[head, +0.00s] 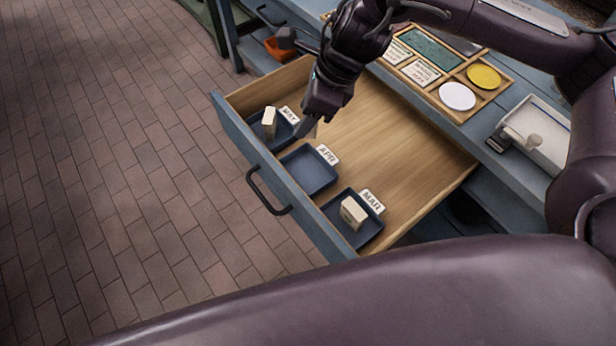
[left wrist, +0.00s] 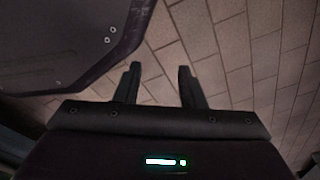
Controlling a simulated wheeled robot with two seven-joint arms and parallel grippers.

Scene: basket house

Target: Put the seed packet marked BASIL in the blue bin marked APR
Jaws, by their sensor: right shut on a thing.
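The blue bin marked APR (head: 309,176) lies in the middle of the bin row in the open drawer and looks empty. My right gripper (head: 306,128) points down over the drawer, between the MAY and APR bins. It is shut on a small pale packet (head: 313,131), mostly hidden by the fingers; I cannot read its marking. My left gripper (left wrist: 158,68) shows in the left wrist view, open and empty above the brick floor.
The MAY bin (head: 285,142) and MAR bin (head: 369,233) each hold a pale packet. The wooden drawer (head: 400,135) has free room behind the bins. On the bench are a divided tray (head: 437,98) and a white tray (head: 548,150).

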